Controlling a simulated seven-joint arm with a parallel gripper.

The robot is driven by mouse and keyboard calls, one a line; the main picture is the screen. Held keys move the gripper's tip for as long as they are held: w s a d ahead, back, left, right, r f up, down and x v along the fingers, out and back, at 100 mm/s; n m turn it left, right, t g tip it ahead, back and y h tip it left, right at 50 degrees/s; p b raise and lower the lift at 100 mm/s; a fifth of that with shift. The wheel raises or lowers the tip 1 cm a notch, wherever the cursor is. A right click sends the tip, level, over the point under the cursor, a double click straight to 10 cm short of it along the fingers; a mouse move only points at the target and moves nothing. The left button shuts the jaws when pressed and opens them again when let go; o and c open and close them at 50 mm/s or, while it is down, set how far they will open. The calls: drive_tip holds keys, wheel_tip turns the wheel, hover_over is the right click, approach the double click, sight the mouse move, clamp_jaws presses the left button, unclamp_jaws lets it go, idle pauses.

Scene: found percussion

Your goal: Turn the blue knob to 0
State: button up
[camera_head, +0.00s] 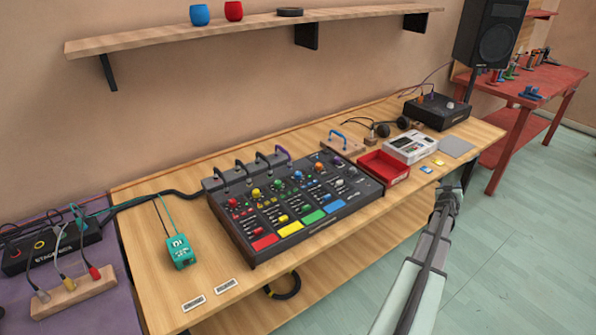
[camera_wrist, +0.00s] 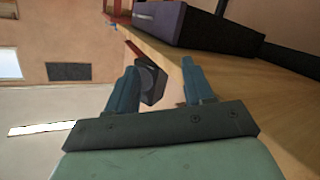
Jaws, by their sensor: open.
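The blue knob (camera_head: 297,175) appears to be on the black mixer panel (camera_head: 318,208), among yellow, green and orange knobs. It is too small to read its setting or any 0 mark. My gripper (camera_head: 450,192) is beyond the front edge of the wooden table, to the right of the mixer and well apart from it. In the wrist view, the two blue-grey fingers of my gripper (camera_wrist: 160,75) are spread apart. They hold nothing, and a dark object shows behind the gap. The knob is not seen in the wrist view.
A red tray (camera_head: 383,168), a white device (camera_head: 410,147) and a black box (camera_head: 436,112) are on the table right of the mixer. The black box seems to show in the wrist view (camera_wrist: 205,25). A teal pedal (camera_head: 180,250) is at left. Open floor lies before the table.

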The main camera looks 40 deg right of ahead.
drive_tip(key=w+r+m, duration=0.1)
drive_tip(key=w+r, duration=0.1)
drive_tip(key=r, duration=0.1)
drive_tip(key=w+r+m+g, duration=0.1)
drive_tip(key=w+r, duration=0.1)
drive_tip(key=r, duration=0.2)
drive_tip(key=w+d+r+m+y, duration=0.1)
drive_tip(key=w+r+m, duration=0.1)
drive_tip(key=r, duration=0.1)
drive_tip(key=shift+w+r, duration=0.15)
drive_tip(key=shift+r, duration=0.05)
drive_tip(key=w+a+r+y, duration=0.3)
drive_tip(key=w+a, duration=0.3)
drive_tip(key=w, duration=0.2)
drive_tip(key=w+a+r+y, duration=0.3)
drive_tip(key=w+a, duration=0.4)
wheel_tip(320, 180, up, 8)
drive_tip(key=n+g+y, duration=0.4)
drive_tip(key=g+y, duration=0.1)
drive_tip(key=y, duration=0.3)
hover_over(298, 173)
wheel_tip(298, 173, down, 13)
drive_tip(key=shift+f, duration=0.1)
